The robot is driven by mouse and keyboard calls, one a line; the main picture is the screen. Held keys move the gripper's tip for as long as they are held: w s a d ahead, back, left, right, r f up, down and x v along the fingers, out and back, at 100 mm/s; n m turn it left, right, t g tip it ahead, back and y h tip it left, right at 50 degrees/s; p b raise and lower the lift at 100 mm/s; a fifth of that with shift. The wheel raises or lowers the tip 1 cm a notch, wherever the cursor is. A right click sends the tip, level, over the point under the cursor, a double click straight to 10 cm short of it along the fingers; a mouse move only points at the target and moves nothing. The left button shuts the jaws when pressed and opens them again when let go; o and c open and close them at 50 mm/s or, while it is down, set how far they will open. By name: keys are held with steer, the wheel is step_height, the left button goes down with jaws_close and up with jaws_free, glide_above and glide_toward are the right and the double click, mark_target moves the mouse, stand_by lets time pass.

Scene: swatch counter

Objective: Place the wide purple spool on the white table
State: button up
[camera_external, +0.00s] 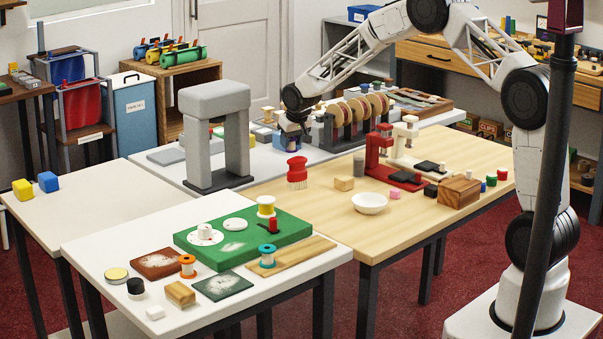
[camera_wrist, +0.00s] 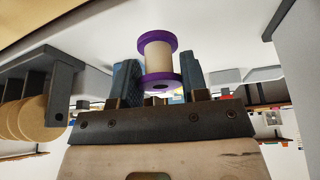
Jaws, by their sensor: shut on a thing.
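A spool with purple flanges and a pale core (camera_wrist: 160,58) shows in the wrist view between the two blue fingers of my gripper (camera_wrist: 159,82). My gripper is shut on it. In the external view my gripper (camera_external: 293,136) is low over the back white table (camera_external: 262,172), left of the rack of discs. I cannot make out the spool there, nor tell whether it touches the table. Other white tables stand at the front (camera_external: 90,238) and at the left (camera_external: 78,180).
A grey arch (camera_external: 238,140) stands left of my gripper. The dark rack of tan discs (camera_external: 345,130) is close on its right. A red brush (camera_external: 297,172) and red stand (camera_external: 378,155) are on the wooden table. The front white table holds a green board (camera_external: 250,225) and several small items.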

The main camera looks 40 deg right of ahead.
mark_target(367, 191)
steer(key=shift+n+y, duration=0.5)
steer(key=shift+n, duration=0.4)
steer(key=w+a, duration=0.1)
steer(key=w, duration=0.2)
steer(key=w+a+f, duration=0.1)
steer(key=w+a, duration=0.1)
steer(key=w, duration=0.1)
steer(key=w+a+f, duration=0.1)
steer(key=w, duration=0.3)
steer(key=shift+w+a, duration=0.1)
steer(key=shift+a, duration=0.1)
steer(key=shift+m+h, duration=0.3)
steer(key=shift+m, duration=0.2)
steer(key=s+d+r, duration=0.1)
steer(key=s, duration=0.3)
steer(key=s+d+r, duration=0.1)
steer(key=s, duration=0.3)
steer(key=s+d+r, duration=0.1)
steer(key=s, duration=0.4)
steer(key=shift+s+d, duration=0.1)
steer(key=shift+d, duration=0.15)
steer(key=s+d+m, duration=0.1)
steer(key=s, duration=1.3)
steer(key=s+d+f, duration=0.1)
steer(key=s, duration=1.3)
steer(key=s+d+f+m, duration=0.1)
steer(key=s, duration=1.4)
steer(key=shift+d+m+h, duration=0.15)
steer(key=shift+m+h, duration=0.15)
steer(key=shift+h, duration=0.1)
